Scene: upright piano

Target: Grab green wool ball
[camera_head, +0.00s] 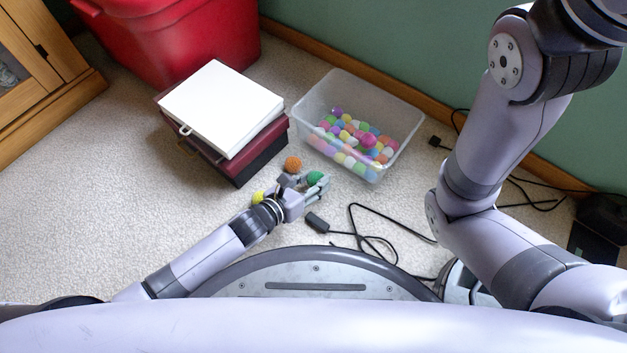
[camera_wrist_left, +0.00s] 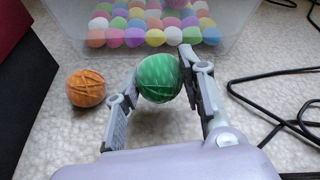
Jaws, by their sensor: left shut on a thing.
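The green wool ball (camera_wrist_left: 158,78) is between the fingers of my left gripper (camera_wrist_left: 165,90) in the left wrist view. The fingers are shut on it from both sides. In the head view the green ball (camera_head: 315,177) shows at the tip of my left gripper (camera_head: 304,183), near the carpet in front of the clear bin. An orange wool ball (camera_head: 292,164) lies on the carpet just beyond the gripper, and it also shows left of the fingers in the left wrist view (camera_wrist_left: 86,87). A yellow ball (camera_head: 257,197) is beside the left wrist. My right gripper is not in view.
A clear plastic bin (camera_head: 308,103) with many coloured balls stands beyond the gripper. A white box (camera_head: 222,106) rests on a dark red case (camera_head: 240,170) to the left. Black cables (camera_head: 363,222) lie to the right. Carpet at left is free.

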